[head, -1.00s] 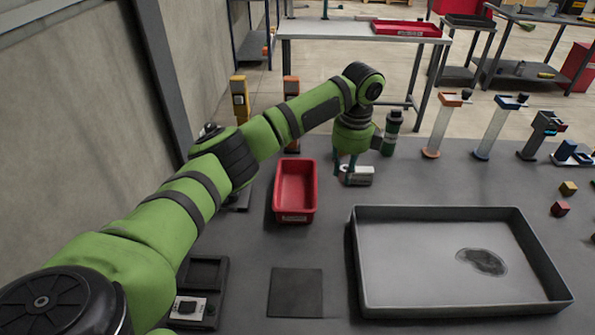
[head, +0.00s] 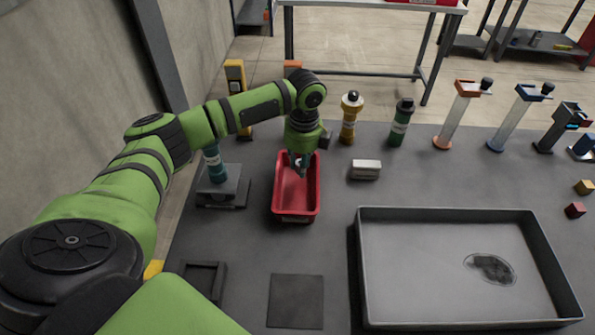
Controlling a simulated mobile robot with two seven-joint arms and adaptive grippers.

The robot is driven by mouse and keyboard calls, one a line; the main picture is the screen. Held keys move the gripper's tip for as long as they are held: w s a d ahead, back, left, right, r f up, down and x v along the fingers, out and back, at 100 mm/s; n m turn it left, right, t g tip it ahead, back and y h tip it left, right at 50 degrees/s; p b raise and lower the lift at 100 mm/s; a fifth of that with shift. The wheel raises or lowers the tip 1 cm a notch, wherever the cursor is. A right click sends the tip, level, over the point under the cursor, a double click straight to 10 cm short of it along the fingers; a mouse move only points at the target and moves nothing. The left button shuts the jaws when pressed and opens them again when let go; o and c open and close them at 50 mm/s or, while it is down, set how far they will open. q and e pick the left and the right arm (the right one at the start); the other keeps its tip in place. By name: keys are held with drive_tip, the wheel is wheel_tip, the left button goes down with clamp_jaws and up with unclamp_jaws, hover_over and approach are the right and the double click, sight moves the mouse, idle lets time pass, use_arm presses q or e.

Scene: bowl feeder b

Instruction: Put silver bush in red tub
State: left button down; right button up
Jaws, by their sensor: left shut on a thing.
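The red tub (head: 297,212) stands on the grey bench left of the middle in the head view. My left gripper (head: 301,173) points down over the back part of the tub, its fingertips inside the outline of the tub. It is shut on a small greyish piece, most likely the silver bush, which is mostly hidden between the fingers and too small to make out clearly. Whether the piece touches the tub floor I cannot tell. My right gripper is not in view.
A pale block (head: 366,170) lies right of the tub. A yellow-and-white bottle (head: 350,117) and a green bottle (head: 401,122) stand behind it. A large grey tray (head: 440,318) fills the front right. A dark square mat (head: 296,301) lies in front of the tub.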

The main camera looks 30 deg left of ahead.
sight(298, 172)
use_arm(q)
drive_tip(key=shift+s+a+f, duration=0.25)
drive_tip(key=shift+s+f, duration=0.05)
drive_tip(key=shift+f, duration=0.15)
wheel_tip(298, 172, down, 2)
drive_tip(key=shift+f+p, duration=0.25)
drive_tip(key=shift+p, duration=0.1)
drive_tip(key=shift+f, duration=0.55)
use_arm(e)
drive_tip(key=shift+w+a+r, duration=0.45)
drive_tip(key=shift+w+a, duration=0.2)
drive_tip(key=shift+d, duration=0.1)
use_arm(q)
drive_tip(key=c, duration=1)
unclamp_jaws()
drive_tip(key=shift+f, duration=0.1)
drive_tip(key=shift+c, duration=0.2)
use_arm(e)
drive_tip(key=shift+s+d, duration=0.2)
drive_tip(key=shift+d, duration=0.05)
